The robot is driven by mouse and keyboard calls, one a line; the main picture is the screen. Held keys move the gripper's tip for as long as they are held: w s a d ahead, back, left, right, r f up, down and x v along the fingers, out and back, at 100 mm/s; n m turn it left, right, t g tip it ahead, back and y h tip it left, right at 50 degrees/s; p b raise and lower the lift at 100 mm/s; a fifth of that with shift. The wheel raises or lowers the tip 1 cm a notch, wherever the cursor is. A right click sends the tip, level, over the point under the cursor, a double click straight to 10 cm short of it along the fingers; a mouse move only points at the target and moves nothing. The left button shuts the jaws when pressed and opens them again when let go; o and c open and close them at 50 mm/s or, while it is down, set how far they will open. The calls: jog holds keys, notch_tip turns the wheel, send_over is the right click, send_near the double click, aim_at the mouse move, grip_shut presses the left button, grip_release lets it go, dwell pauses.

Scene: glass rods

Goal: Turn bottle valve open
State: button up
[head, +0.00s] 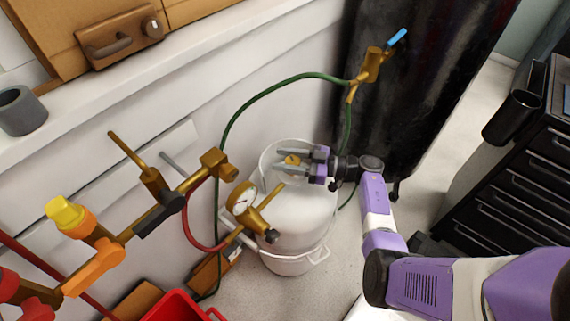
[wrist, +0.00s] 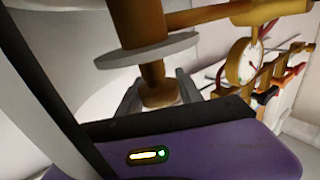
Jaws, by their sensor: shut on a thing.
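A white gas bottle (head: 290,222) stands on the floor by the wall, with a collar around its top. Its brass bottle valve (head: 291,161) sits inside the collar. My gripper (head: 288,164) reaches in from the right and is shut on the valve. In the wrist view the brass valve knob (wrist: 160,92) lies between the two grey fingers (wrist: 159,95), below a grey disc and a brass stem. The fingers hide part of the valve in the head view.
A gauge (head: 242,197) with brass fittings stands left of the bottle. A green hose (head: 268,84) arches behind it to a brass torch (head: 370,66). A red bin (head: 180,307) is at the lower left. A black drawer cabinet (head: 510,185) stands right, with open floor between.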

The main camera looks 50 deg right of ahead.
jog(key=shift+s+a+f+n+g+y+b, duration=0.1)
jog(key=shift+s+a+n+g+y+b, duration=0.05)
jog(key=shift+n+g+y+b, duration=0.85)
jog(key=shift+s+a+r+n+g+y+b, duration=0.1)
jog(key=shift+a+n+g+y+b, duration=0.05)
jog(key=shift+n+g+y+b, duration=0.8)
jog(key=shift+s+a+f+n+g+y+b, duration=0.1)
jog(key=shift+s+a+n+g+y+b, duration=0.05)
jog(key=shift+n+g+y+b, duration=0.85)
jog(key=shift+g+y, duration=0.25)
jog(key=o, duration=1.4)
jog(key=shift+a, duration=0.1)
jog(key=shift+c, duration=0.2)
jog(key=shift+o, duration=0.2)
jog(key=shift+b, duration=0.3)
jog(key=shift+b+v, duration=0.45)
jog(key=shift+v, duration=3.5)
jog(key=shift+w, duration=0.1)
jog(key=shift+c, duration=0.2)
